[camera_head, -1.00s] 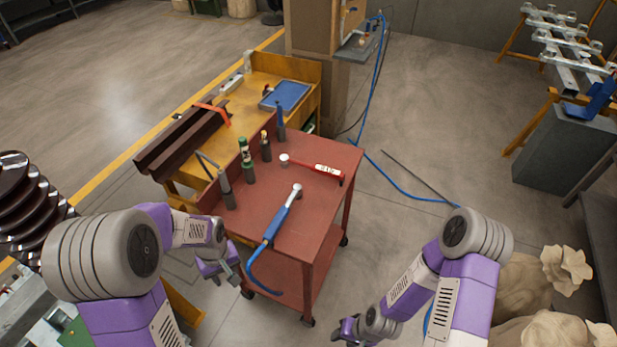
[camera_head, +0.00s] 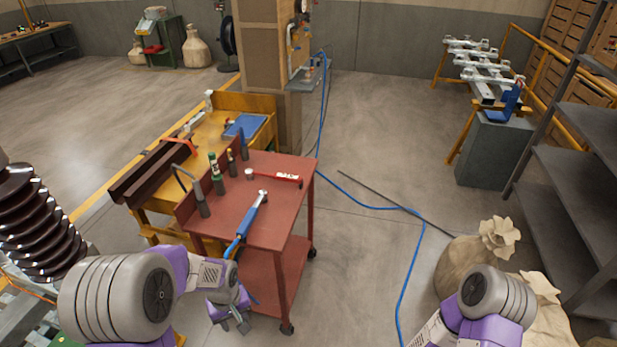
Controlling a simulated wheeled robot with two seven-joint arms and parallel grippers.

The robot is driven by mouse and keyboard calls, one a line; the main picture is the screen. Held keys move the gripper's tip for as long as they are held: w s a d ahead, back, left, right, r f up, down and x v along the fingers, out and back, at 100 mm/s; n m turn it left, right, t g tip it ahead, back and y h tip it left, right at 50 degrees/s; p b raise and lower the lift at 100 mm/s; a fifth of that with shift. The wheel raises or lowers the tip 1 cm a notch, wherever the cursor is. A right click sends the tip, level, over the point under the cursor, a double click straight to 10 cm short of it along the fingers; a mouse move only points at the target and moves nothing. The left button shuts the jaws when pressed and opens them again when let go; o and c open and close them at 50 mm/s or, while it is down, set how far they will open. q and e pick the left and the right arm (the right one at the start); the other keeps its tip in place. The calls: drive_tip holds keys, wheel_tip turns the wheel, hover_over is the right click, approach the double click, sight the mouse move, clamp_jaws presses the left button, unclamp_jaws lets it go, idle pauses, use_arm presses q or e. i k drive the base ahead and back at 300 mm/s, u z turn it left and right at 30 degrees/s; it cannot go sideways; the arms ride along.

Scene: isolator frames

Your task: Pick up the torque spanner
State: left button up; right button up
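A blue-handled tool with a silver round head (camera_head: 249,217) lies on the top of the red trolley (camera_head: 272,230), its handle end at the near edge. A red tool with a white label (camera_head: 285,177) lies farther back on the same top. I cannot tell for sure which is the torque spanner. My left gripper (camera_head: 234,323) hangs in front of the trolley, below its top and apart from both tools. Its fingers look spread and empty. Of my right arm only the upper part shows at the lower right; its gripper is out of view.
Several upright tools, one a green-topped bottle shape (camera_head: 217,175), line the trolley's left side. A yellow bench (camera_head: 196,152) stands behind it. A blue hose (camera_head: 408,270) lies on the floor to the right. Sacks (camera_head: 468,263) and grey shelves (camera_head: 570,185) stand farther right.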

sight(249, 172)
drive_tip(key=z, duration=0.4)
drive_tip(key=i, duration=3.35)
drive_tip(key=u, duration=2.05)
